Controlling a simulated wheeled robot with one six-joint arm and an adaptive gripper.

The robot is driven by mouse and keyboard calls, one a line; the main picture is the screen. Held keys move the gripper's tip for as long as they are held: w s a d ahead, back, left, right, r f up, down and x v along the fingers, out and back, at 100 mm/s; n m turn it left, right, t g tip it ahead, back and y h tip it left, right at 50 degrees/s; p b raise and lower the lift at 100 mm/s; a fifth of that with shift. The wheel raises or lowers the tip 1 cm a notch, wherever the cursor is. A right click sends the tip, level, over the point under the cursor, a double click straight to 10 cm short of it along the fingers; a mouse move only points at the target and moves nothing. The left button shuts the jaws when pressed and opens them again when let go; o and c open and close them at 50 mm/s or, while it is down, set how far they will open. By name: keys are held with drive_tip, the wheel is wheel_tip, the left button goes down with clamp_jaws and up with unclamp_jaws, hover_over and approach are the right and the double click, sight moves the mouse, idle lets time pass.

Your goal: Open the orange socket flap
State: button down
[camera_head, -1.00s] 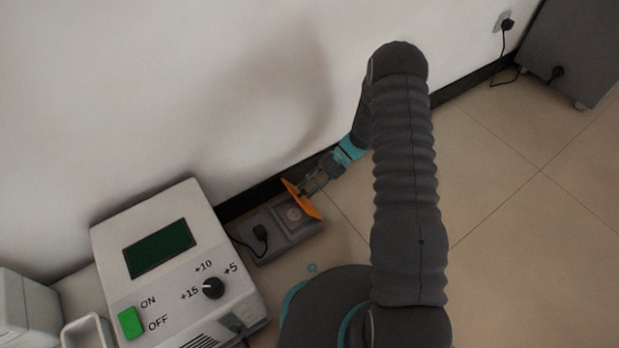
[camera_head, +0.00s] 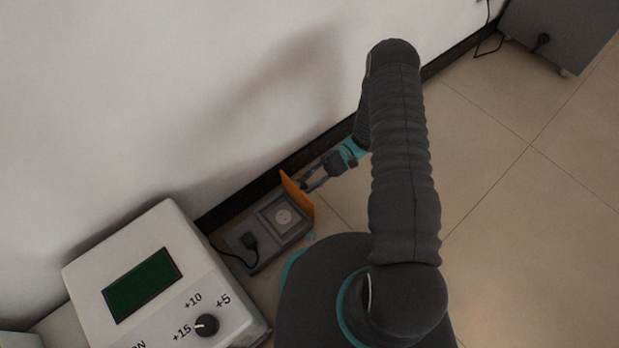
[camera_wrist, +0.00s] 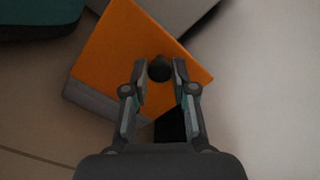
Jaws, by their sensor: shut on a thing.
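The orange flap (camera_head: 297,194) stands raised, about upright, at the right end of the grey socket box (camera_head: 243,232) on the floor by the wall.
A black plug (camera_head: 249,240) sits in the left socket with its cable running left. A white device with a green screen (camera_head: 143,285) stands at the lower left. A dark skirting (camera_head: 235,205) runs along the wall. A grey cabinet (camera_head: 565,30) stands far right, with open tiled floor before it.

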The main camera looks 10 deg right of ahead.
drive_tip(key=c, duration=0.9)
unclamp_jaws()
drive_tip(key=shift+c, duration=0.2)
drive_tip(key=v, duration=1.2)
